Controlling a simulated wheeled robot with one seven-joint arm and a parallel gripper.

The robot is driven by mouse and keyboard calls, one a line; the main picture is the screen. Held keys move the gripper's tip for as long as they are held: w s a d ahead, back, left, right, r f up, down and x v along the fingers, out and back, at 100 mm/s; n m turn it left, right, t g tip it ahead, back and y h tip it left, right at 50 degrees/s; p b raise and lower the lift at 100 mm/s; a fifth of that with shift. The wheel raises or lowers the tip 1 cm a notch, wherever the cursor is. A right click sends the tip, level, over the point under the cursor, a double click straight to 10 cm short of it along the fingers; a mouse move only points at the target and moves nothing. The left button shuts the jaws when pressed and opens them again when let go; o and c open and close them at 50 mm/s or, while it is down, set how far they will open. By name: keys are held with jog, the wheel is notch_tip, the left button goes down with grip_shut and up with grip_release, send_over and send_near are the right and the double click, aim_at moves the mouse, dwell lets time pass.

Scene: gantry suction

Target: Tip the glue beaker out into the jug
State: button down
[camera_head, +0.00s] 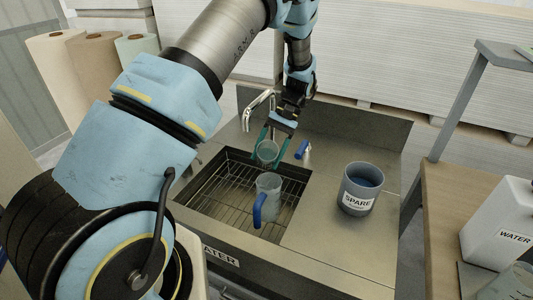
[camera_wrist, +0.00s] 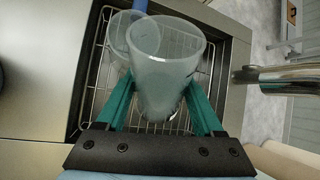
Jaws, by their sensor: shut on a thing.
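My gripper (camera_head: 270,140) is shut on the glue beaker (camera_head: 267,152), a clear, greyish cup, and holds it over the sink. In the wrist view the beaker (camera_wrist: 166,70) sits between my green fingers, its open mouth visible and cloudy grey matter low inside. The jug (camera_head: 268,190), translucent with a blue handle, stands on the sink's wire rack, just nearer the front than the beaker. In the wrist view the jug (camera_wrist: 122,32) is partly hidden behind the beaker. I cannot tell how far the beaker is tilted, and no stream shows between them.
A grey tub marked SPARE (camera_head: 361,190) stands on the steel counter right of the sink (camera_head: 190,198). A white WATER container (camera_head: 500,225) stands on the right bench.

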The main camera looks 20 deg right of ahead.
jog(key=shift+t, duration=1)
jog(key=shift+w+d+f+n+t+h+b, duration=0.1)
jog(key=shift+f+n+t+h+b, duration=0.25)
jog(key=shift+t+b, duration=0.3)
jog(key=t+b, duration=0.1)
jog(key=b, duration=0.1)
jog(key=shift+w+f+n+t+b, duration=0.2)
jog(key=shift+f+n+t+b, duration=0.1)
jog(key=shift+n+t, duration=0.05)
jog(key=shift+w+r+h, duration=0.1)
jog(key=shift+r+h, duration=0.15)
jog(key=shift+r+t, duration=0.1)
jog(key=shift+t, duration=0.2)
jog(key=shift+r+t+b, duration=0.35)
jog(key=shift+t+b, duration=0.1)
jog(key=shift+t, duration=0.15)
jog(key=shift+r+t, duration=0.15)
jog(key=shift+t, duration=0.15)
jog(key=shift+s+r+n+t+b, duration=0.2)
jog(key=shift+n+t+b, duration=0.1)
jog(key=shift+b, duration=0.2)
